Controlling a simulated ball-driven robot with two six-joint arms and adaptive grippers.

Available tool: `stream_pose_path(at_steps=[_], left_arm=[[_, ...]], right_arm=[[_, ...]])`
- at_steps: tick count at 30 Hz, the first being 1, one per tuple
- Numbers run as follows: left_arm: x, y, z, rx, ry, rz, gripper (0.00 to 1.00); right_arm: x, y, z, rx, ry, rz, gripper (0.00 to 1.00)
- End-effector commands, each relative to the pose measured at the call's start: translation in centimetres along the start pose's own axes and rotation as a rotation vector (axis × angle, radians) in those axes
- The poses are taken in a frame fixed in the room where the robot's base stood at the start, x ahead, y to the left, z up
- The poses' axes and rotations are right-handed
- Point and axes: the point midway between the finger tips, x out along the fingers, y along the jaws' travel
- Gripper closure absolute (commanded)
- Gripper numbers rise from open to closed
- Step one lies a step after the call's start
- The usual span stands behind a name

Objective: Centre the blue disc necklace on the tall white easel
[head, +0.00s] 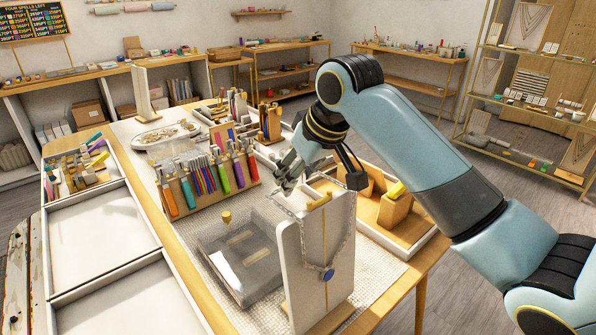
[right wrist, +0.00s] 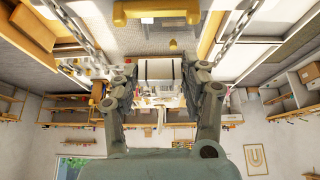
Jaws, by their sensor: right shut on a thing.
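The blue disc necklace hangs on the tall white easel (head: 289,262) at the front of the table. Its blue disc (head: 328,275) lies low on the easel's face, near the vertical line down its middle. The silver chain runs up both sides of the face toward the top. A yellow peg (head: 320,202) sits at the easel's top. My right gripper (head: 287,176) is just behind and above the easel top, shut on the necklace's chain; the exact grip is hard to see. The right wrist view shows two chain strands, one at each side (right wrist: 240,32). My left gripper is out of view.
A clear lidded box (head: 240,262) stands left of the easel. A rack of coloured pliers (head: 205,185) is behind it. A wooden tray (head: 385,235) with blocks lies to the right. Another white stand (head: 142,92) is at the back left. White empty trays (head: 95,235) line the left.

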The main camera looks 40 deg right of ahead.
Motion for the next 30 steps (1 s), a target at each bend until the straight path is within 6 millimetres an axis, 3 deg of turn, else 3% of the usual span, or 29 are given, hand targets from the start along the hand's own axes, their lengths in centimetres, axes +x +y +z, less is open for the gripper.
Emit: stream_pose_path(at_steps=[4,5,11,28,30], left_arm=[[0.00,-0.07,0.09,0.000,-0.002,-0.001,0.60],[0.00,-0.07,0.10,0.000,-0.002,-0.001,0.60],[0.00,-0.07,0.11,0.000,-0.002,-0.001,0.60],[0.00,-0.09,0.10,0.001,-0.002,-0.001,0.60],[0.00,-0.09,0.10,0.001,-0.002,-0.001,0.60]], right_arm=[[-0.03,-0.01,-0.09,0.000,0.003,0.000,1.00],[-0.03,-0.01,-0.09,0.000,0.003,0.000,0.54],[-0.02,-0.01,-0.05,0.000,0.002,0.000,0.28],[0.00,0.00,0.01,0.000,0.000,0.000,0.28],[0.00,0.00,0.01,0.000,0.000,0.000,0.35]])
